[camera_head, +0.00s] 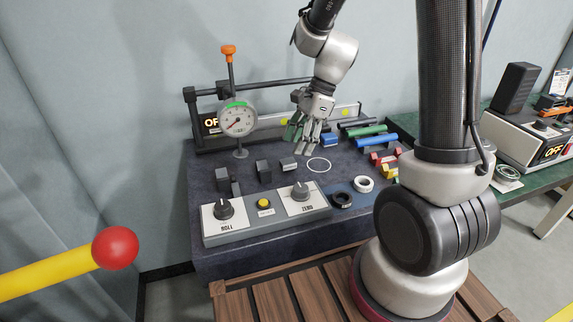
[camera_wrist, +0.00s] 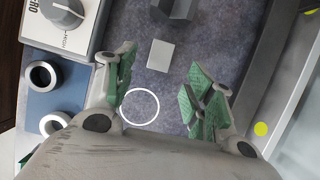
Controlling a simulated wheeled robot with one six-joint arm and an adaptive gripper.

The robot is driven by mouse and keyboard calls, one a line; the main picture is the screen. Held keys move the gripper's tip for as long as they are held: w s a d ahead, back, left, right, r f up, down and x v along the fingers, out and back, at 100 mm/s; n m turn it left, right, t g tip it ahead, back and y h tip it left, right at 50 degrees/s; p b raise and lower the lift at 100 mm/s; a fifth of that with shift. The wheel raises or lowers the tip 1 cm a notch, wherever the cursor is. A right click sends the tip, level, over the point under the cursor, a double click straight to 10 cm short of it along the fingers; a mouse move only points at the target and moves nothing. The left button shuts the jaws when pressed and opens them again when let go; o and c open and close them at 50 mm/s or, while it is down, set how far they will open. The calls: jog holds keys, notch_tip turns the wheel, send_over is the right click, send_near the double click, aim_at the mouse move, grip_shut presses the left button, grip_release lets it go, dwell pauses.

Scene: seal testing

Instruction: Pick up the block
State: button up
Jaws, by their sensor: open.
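A small block (camera_head: 289,164) with a light grey top sits on the dark work surface, left of a thin white ring. Its pale square top (camera_wrist: 160,55) shows between and beyond my fingertips in the wrist view. My gripper (camera_head: 301,138) has green finger pads and is open and empty. It is above the surface, behind the block in the head view; the wrist view also shows it (camera_wrist: 163,88) apart from the block. A larger dark block (camera_head: 264,170) stands to the left, partly visible at the top of the wrist view (camera_wrist: 178,8). Which block the task names is not clear.
A dial gauge (camera_head: 238,119) on a stand rises at left. A control box (camera_head: 265,215) with knobs lies in front. A blue plate (camera_head: 353,199) bears rings. Coloured cylinders and red and yellow pieces (camera_head: 385,160) lie right. A grey rail runs along the back.

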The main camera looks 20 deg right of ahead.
aim_at(288, 161)
jog(key=x, duration=0.5)
jog(key=shift+a+f, duration=0.25)
jog(key=shift+a, duration=0.05)
jog(key=shift+c, duration=0.2)
grip_shut()
